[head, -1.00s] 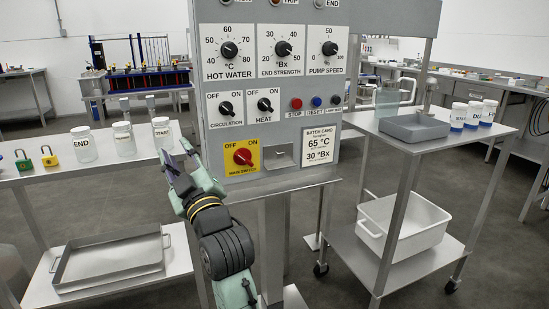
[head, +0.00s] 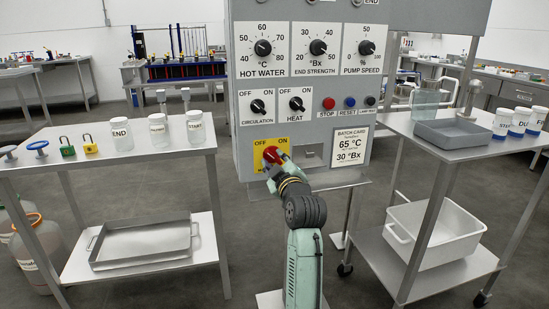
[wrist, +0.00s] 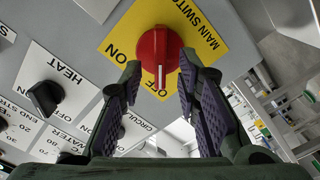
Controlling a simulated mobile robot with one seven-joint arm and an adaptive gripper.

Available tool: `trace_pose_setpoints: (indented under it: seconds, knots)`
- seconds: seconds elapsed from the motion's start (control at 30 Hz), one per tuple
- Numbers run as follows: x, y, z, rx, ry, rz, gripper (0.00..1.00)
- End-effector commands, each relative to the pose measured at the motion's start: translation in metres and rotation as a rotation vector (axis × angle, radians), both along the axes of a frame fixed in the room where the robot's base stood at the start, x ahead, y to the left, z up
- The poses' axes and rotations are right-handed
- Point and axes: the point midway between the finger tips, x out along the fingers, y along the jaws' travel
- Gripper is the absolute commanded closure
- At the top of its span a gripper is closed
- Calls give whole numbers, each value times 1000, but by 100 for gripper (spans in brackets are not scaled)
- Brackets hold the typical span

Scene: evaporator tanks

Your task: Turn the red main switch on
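The red main switch knob (head: 270,154) sits on a yellow plate (head: 258,147) at the panel's lower left. In the wrist view the knob (wrist: 158,52) stands upright in the picture, its white mark pointing toward the word OFF. My gripper (wrist: 160,72) is open, with one finger on each side of the knob and the fingertips close to its edges. I cannot tell whether either finger touches it. In the head view my gripper (head: 271,170) covers the lower part of the plate.
The circulation knob (head: 257,107) and heat knob (head: 297,103) are just above. Red stop (head: 329,103) and blue reset (head: 350,101) buttons sit to the right. A grey ledge (head: 335,183) juts out below the panel. Jars and padlocks stand on the left table (head: 150,145).

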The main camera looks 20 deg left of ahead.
Motion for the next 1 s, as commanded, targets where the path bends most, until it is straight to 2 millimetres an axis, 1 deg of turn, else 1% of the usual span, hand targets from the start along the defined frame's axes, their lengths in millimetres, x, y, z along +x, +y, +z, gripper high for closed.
trace_pose_setpoints:
  seconds: [0.13, 0.43, 0.87, 1.0]
  knots:
    - [8, 7, 1, 0, 0, 1, 70]
    - [9, 7, 0, 0, -1, 1, 71]
    - [9, 7, 0, 0, -1, 1, 99]
    - [9, 7, 0, 0, -1, 1, 100]
